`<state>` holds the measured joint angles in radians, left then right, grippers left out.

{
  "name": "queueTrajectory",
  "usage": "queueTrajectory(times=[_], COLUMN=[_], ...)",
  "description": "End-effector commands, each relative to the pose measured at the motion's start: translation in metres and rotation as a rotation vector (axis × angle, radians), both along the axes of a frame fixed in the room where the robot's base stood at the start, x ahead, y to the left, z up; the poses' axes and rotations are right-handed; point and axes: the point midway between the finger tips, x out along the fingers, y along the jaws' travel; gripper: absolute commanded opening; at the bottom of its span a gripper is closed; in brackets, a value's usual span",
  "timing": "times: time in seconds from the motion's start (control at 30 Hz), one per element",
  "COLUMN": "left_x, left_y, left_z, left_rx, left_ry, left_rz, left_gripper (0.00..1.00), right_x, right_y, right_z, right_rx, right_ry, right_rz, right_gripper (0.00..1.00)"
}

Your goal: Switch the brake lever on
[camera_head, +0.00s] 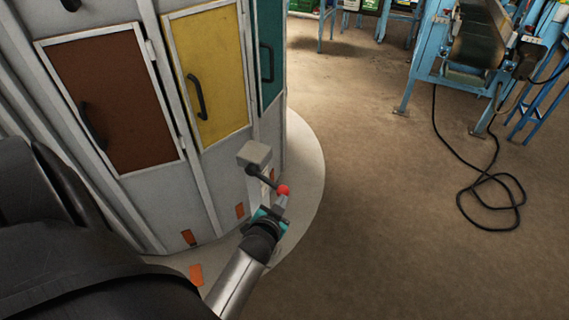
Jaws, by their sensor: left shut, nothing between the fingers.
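The brake lever (262,176) is a short dark rod with a red ball knob (283,190) at its end. It comes out below a grey box (254,153) on the side of a round grey cabinet and slopes down to the right. My left gripper (281,202) is shut and empty, with its fingertips right at the red knob, just below it in the picture. I cannot tell whether they touch it. My right gripper is not in view.
The cabinet has brown (112,98), yellow (212,75) and teal doors with black handles, and stands on a pale round base (308,180). A blue-framed machine (425,65) stands at the upper right, with a black cable (485,180) on the floor. The brown floor between is clear.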

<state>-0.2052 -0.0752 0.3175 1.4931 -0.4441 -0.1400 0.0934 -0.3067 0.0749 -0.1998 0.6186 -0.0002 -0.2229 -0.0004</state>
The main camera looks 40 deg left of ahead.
Motion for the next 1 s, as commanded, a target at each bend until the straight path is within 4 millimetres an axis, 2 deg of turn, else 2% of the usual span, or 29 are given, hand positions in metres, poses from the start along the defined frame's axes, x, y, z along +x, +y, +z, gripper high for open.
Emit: queueTrajectory(times=[0.1,0.3,1.0], left_x=[-0.019,-0.037,-0.041], left_y=[-0.009,-0.017,-0.019], left_z=[0.010,0.018,0.019], left_rx=[-0.002,-0.002,-0.001], left_ry=[0.002,0.000,-0.001], left_rz=[0.000,0.000,-0.001], left_gripper=[0.00,0.00,0.00], right_x=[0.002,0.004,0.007], right_y=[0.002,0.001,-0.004], right_z=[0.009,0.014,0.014], right_rx=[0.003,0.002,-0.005], right_ry=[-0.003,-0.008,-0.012], right_rz=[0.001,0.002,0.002], right_gripper=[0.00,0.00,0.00])
